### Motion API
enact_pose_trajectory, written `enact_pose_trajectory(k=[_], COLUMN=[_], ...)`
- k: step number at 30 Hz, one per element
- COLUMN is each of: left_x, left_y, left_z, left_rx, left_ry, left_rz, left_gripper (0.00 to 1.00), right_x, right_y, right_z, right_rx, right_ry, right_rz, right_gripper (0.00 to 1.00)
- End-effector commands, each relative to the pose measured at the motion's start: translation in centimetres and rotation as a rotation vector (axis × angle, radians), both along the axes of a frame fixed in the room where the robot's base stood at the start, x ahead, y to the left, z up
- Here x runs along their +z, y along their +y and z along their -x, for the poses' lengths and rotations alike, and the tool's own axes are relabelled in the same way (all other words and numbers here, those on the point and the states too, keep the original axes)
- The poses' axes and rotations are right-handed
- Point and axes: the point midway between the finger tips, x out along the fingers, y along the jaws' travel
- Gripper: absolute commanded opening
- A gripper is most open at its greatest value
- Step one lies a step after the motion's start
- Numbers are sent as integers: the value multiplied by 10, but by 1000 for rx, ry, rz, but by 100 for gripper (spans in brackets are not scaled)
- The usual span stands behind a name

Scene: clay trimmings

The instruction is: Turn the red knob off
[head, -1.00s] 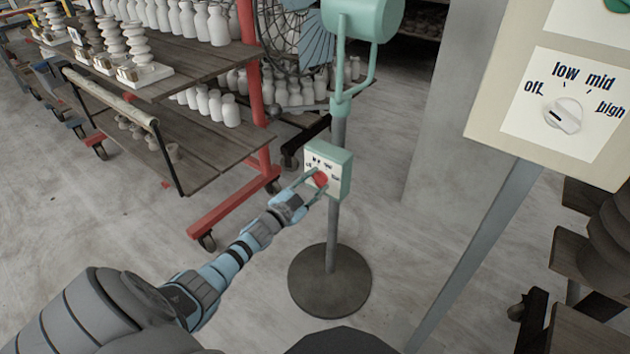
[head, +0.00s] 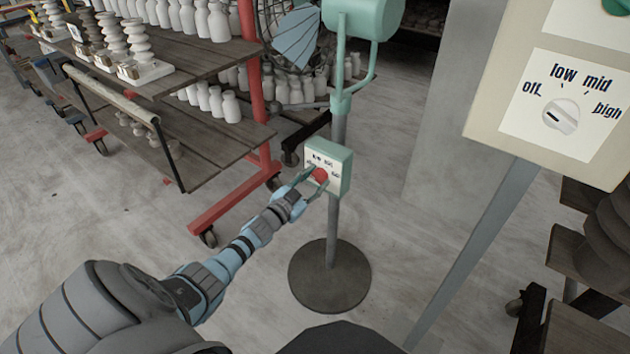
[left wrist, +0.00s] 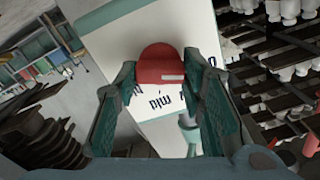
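The red knob (head: 320,175) is on the front of a small pale control box (head: 340,160) with green sides, mounted on a grey post. My left gripper (head: 318,177) is at the knob, with one finger on each side. In the left wrist view the red knob (left wrist: 162,66) sits between the spread fingertips (left wrist: 161,75), very close to both. Contact is not clear. The knob has a pale mark on its near face. Part of the printed lettering shows upside down below it, including "mid". My right gripper is not in view.
A large panel (head: 520,115) at the right has a white knob (head: 560,115) with off, low, mid and high labels. A red-framed cart (head: 190,80) with white bottles stands at the left. The post has a round base (head: 330,285). Floor is free around it.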

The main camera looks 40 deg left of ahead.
Motion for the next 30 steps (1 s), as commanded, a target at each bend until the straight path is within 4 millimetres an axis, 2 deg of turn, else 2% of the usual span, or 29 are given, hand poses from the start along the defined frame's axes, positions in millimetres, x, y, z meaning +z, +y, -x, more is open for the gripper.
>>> enact_pose_trajectory(k=[1, 4, 12, 15, 19, 25, 30], left_x=[-1, -1, 0, -1, -1, -2, -1], left_y=[0, 0, 0, 1, -1, -2, -3], left_z=[0, 0, 0, 7, 33, 89, 117], left_rx=[1, 0, 0, 1, -3, -4, -2], left_ry=[2, 1, 0, 1, 2, 5, 2], left_rz=[2, 2, 0, -1, -1, -1, -1], left_gripper=[43, 57, 57, 57, 57, 57, 57], right_x=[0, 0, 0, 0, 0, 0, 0], right_y=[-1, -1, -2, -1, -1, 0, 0], right_z=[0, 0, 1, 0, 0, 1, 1], right_rx=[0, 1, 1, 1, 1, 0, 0], right_ry=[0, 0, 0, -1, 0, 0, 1], right_rz=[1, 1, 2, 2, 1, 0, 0], right_gripper=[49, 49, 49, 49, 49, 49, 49])
